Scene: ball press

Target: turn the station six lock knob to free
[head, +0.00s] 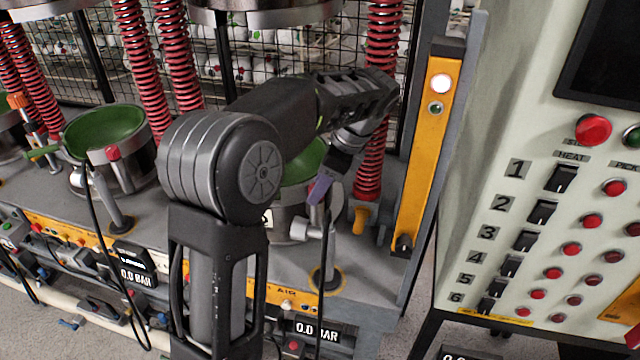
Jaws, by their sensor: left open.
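A small black knob (402,245) sits at the foot of the yellow upright panel (428,150), right of the nearest press station; I take it for the station six lock knob, but its label cannot be read. My left gripper (333,178) is open and points down, to the left of and above the knob in the picture, apart from it. A purple piece (320,188) shows by its fingertips; I cannot tell whether they touch. My arm hides much of the station's green-lined cup (305,165). My right gripper is not in view.
The yellow panel carries a lit white lamp (440,84) and a green button (435,108). A red spring column (372,160) and yellow handle (359,218) stand left of it. A control cabinet (490,180) with numbered switches and red buttons is at right.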

